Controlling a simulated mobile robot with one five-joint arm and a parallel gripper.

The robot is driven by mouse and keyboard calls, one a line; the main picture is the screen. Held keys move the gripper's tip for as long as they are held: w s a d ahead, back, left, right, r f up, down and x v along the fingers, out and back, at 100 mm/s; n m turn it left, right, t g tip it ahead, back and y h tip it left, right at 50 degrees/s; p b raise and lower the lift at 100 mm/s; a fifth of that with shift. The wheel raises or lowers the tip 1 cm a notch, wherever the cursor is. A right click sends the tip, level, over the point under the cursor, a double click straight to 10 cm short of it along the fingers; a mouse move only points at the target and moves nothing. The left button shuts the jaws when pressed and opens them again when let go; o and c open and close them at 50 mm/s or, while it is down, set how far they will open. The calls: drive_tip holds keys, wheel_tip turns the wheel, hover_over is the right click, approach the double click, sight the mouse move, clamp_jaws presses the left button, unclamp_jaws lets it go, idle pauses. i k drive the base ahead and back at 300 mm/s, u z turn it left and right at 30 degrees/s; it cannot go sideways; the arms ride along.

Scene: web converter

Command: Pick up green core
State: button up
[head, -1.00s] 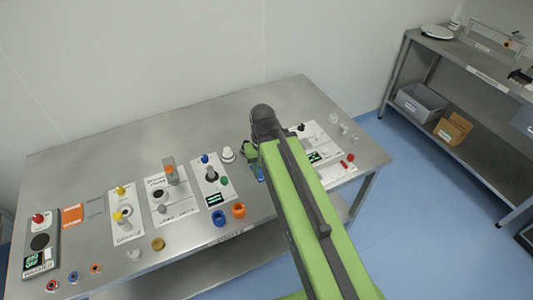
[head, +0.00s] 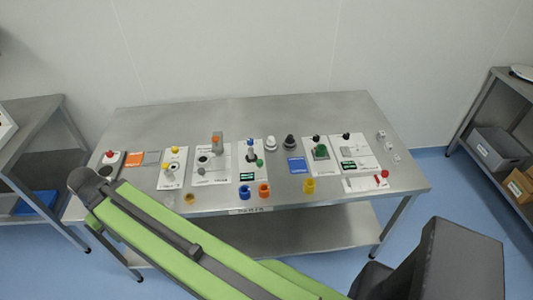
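A green piece (head: 321,152) sits on a white-and-grey station panel right of the table's middle in the head view. It looks like the green core, but it is too small to make out its shape well. A smaller green knob (head: 260,163) is on the panel to its left. My green arm runs from the lower right to a dark rounded joint at the left, by the table's left end. My gripper itself does not show; it is hidden behind the arm or out of frame, so its fingers cannot be seen.
Blue (head: 245,191), orange (head: 264,190) and yellow (head: 309,185) ring-like pieces stand along the front edge of the metal table (head: 340,108). Several panels with knobs fill the middle. A shelf (head: 30,112) stands at left, another at right. The back strip of the table is clear.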

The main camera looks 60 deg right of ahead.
sight(321, 149)
drive_tip(key=u, duration=1.25)
drive_tip(key=k, duration=1.9)
drive_tip(key=z, duration=0.9)
drive_tip(key=i, duration=1)
drive_tip(key=u, duration=0.15)
